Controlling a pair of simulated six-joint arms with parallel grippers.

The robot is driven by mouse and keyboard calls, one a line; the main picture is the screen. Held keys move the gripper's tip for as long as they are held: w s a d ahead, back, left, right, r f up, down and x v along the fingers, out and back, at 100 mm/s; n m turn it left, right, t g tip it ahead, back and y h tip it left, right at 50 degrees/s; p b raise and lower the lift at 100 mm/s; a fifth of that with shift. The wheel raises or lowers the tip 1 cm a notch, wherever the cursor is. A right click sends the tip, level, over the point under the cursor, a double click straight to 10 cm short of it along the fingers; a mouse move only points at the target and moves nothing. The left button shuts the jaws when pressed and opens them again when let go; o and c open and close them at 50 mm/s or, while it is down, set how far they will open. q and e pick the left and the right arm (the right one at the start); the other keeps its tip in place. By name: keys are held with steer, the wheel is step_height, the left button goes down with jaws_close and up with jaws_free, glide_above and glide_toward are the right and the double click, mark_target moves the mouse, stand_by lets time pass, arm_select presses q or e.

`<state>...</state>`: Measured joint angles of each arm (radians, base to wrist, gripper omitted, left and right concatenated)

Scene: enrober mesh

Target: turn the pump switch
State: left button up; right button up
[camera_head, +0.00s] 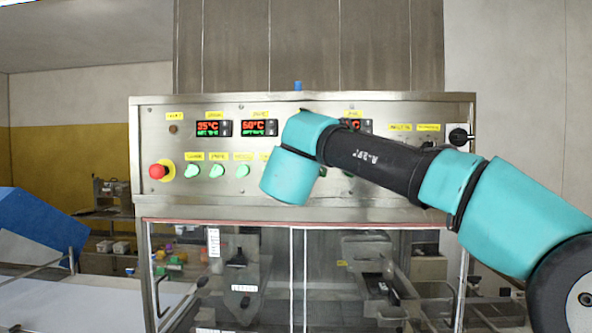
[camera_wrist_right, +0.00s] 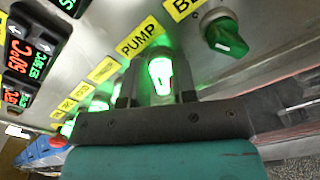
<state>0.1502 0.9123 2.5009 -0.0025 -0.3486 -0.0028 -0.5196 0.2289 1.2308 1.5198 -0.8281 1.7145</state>
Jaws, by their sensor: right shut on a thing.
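The pump switch (camera_wrist_right: 160,74) glows green below the yellow PUMP label (camera_wrist_right: 140,38) in the right wrist view. My right gripper (camera_wrist_right: 158,86) is shut on it, one dark finger on each side of the knob. In the head view my right arm reaches in from the right across the control panel (camera_head: 300,103). Its teal wrist hides the pump switch and the gripper there. My left gripper is not in view.
Another green knob (camera_wrist_right: 226,37), darker, sits right of the pump switch. Lit green switches (camera_head: 217,171) and a red emergency button (camera_head: 158,171) are on the panel's left. Displays (camera_head: 260,128) are above. Clear doors (camera_head: 255,265) are below the panel.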

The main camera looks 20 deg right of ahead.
steer(key=shift+n, duration=0.4)
steer(key=n, duration=0.5)
steer(key=shift+w+a, duration=0.1)
steer(key=shift+a, duration=0.1)
steer(key=n, duration=0.6)
steer(key=shift+a, duration=0.2)
stand_by(0.3)
steer(key=o, duration=0.7)
steer(key=v, duration=1.7)
steer(key=shift+a, duration=0.1)
